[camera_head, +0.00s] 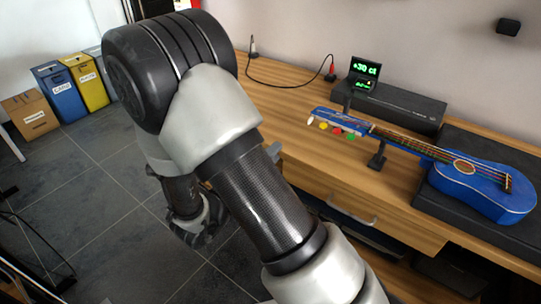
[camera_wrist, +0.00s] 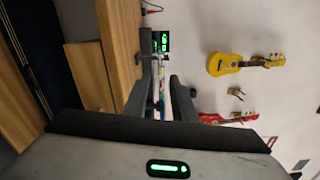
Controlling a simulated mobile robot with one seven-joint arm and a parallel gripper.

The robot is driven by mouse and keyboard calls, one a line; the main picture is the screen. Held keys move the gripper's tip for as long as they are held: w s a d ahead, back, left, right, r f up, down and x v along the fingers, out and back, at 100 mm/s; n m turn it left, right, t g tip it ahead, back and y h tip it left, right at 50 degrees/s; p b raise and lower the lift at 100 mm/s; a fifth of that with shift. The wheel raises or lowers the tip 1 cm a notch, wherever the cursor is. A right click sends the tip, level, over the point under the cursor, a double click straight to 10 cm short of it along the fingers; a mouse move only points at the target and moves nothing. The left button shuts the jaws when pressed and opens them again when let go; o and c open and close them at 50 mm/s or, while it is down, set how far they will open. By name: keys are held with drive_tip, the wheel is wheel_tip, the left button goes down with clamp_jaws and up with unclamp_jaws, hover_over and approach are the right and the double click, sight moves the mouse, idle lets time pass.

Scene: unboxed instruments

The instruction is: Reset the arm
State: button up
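My gripper (camera_wrist: 161,76) shows in the wrist view as two dark fingers with a gap between them. It is open, and I see nothing held. A narrow bluish strip shows through the gap, probably the ukulele's head beyond. In the head view my arm bends across the middle of the picture and down to the floor side, left of the desk. The fingers cannot be made out clearly there. A blue ukulele (camera_head: 484,190) lies on the desk at the right, its neck propped on a small black stand (camera_head: 377,157).
The wooden desk (camera_head: 290,118) stands along the wall. It bears a tuner with a green display (camera_head: 364,69), a black box (camera_head: 400,106) and a dark case (camera_head: 440,200). Yellow (camera_wrist: 222,63) and red (camera_wrist: 247,117) ukuleles hang on the wall. Bins (camera_head: 60,92) stand at far left; the tiled floor between is clear.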

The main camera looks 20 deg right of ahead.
idle(0.4)
drive_tip(key=w+a+r+n+t+y, duration=0.1)
drive_tip(key=w+a+r+n+y, duration=0.7)
drive_tip(key=n+y, duration=0.55)
drive_tip(key=s+a+r+n+g+y, duration=0.1)
drive_tip(key=s+r+n+y, duration=0.15)
drive_tip(key=s+n, duration=0.3)
drive_tip(key=s+a+r+n+g+y, duration=0.1)
drive_tip(key=s+r+n+g, duration=0.1)
drive_tip(key=s+r+n, duration=0.3)
drive_tip(key=s+d+f+n+g+h, duration=0.1)
drive_tip(key=s+d+n+g, duration=0.2)
drive_tip(key=s, duration=0.5)
drive_tip(key=s+d+f+n+h, duration=0.1)
drive_tip(key=s+d+n+h, duration=0.15)
drive_tip(key=s+d, duration=0.45)
wheel_tip(320, 180, up, 26)
drive_tip(key=s+a+p, duration=0.1)
drive_tip(key=s+p, duration=0.1)
drive_tip(key=p, duration=2.4)
drive_tip(key=shift+n+y, duration=0.35)
drive_tip(key=shift+n, duration=0.1)
